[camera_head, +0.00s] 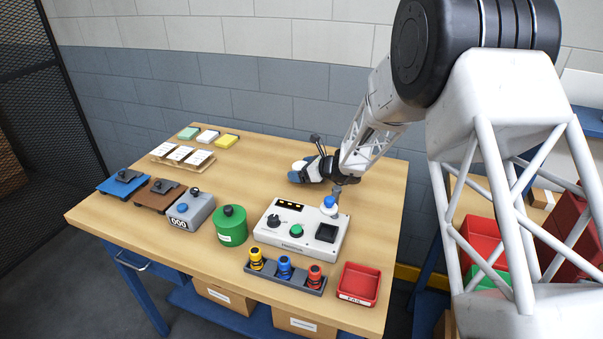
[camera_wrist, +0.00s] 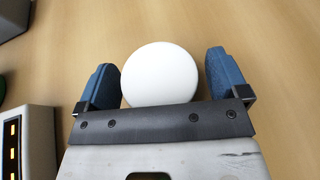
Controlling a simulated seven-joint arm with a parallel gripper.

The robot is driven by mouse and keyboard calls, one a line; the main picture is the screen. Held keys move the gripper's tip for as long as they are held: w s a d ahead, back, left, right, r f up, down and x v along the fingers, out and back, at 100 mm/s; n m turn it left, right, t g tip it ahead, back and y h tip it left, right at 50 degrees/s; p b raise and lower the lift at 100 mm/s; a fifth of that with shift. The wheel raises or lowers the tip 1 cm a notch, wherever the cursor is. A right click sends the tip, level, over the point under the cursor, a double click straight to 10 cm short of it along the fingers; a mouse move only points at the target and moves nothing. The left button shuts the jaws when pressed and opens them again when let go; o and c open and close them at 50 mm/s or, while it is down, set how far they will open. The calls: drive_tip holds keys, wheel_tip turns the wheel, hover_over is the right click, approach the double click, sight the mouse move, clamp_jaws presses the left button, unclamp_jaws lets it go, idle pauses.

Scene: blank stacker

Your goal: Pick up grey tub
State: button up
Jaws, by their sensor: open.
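My gripper (camera_head: 302,171) is low over the back right of the table, with its blue-padded fingers apart. In the wrist view, my open gripper (camera_wrist: 160,62) has a pale round thing (camera_wrist: 160,75) between its two fingers, with a narrow gap on the left and a gap on the right. It looks white, smooth and round from above, and may be the tub. Its lower edge is hidden by the gripper's dark front plate. In the head view it is mostly hidden by the gripper. No other tub that is clearly grey shows.
A white control box (camera_head: 298,228) stands in front of my gripper. A green canister (camera_head: 231,226), a grey counter box (camera_head: 190,211), a red tray (camera_head: 358,284) and a rack of coloured knobs (camera_head: 285,275) are nearby. The wooden table (camera_head: 262,165) is clear left of my gripper.

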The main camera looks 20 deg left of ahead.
sight(301, 166)
idle(0.4)
drive_tip(key=c, duration=1)
drive_tip(key=shift+o, duration=0.2)
drive_tip(key=shift+r, duration=0.15)
drive_tip(key=shift+r, duration=4.85)
